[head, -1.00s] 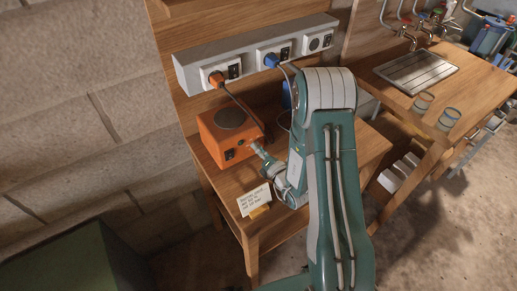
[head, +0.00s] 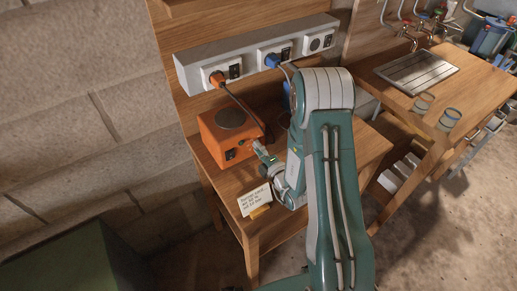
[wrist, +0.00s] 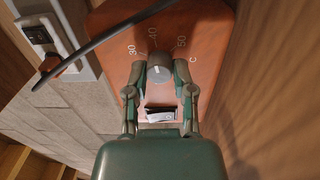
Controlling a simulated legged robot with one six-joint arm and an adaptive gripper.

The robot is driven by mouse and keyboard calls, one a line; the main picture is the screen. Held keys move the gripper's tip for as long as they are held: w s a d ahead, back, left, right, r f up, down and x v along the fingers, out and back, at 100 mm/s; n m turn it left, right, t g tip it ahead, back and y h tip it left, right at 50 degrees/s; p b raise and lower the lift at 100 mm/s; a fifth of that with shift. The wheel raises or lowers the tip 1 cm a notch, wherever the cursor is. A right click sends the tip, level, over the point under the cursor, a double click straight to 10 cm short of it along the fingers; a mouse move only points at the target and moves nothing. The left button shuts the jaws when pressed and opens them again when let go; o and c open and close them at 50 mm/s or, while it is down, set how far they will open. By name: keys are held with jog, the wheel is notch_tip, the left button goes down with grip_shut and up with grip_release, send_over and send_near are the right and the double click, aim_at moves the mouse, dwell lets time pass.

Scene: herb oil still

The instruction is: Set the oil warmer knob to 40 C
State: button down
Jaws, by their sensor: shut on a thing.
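The oil warmer (head: 212,149) is an orange box with a dark round plate on top, on the wooden table. In the wrist view its orange face (wrist: 205,35) carries the marks 30, 40, 50 and C around a grey knob (wrist: 158,73). My gripper (wrist: 163,84) is shut on the knob, a finger on each side. In the head view my gripper (head: 258,148) is at the warmer's right front side and hides the knob. I cannot tell for sure which mark the knob points to.
A dark cable (wrist: 100,38) crosses the upper left of the wrist view. A socket strip (head: 255,57) with orange and blue plugs runs behind the warmer. A note card (head: 254,200) stands at the table's front edge. A second table (head: 400,95) with jars is at right.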

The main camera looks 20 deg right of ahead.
jog(key=shift+d+f, duration=0.1)
dwell(0.4)
jog(key=shift+c, duration=2.3)
grip_release()
jog(key=shift+w, duration=0.1)
jog(key=v, duration=1.2)
jog(key=shift+d+f, duration=0.1)
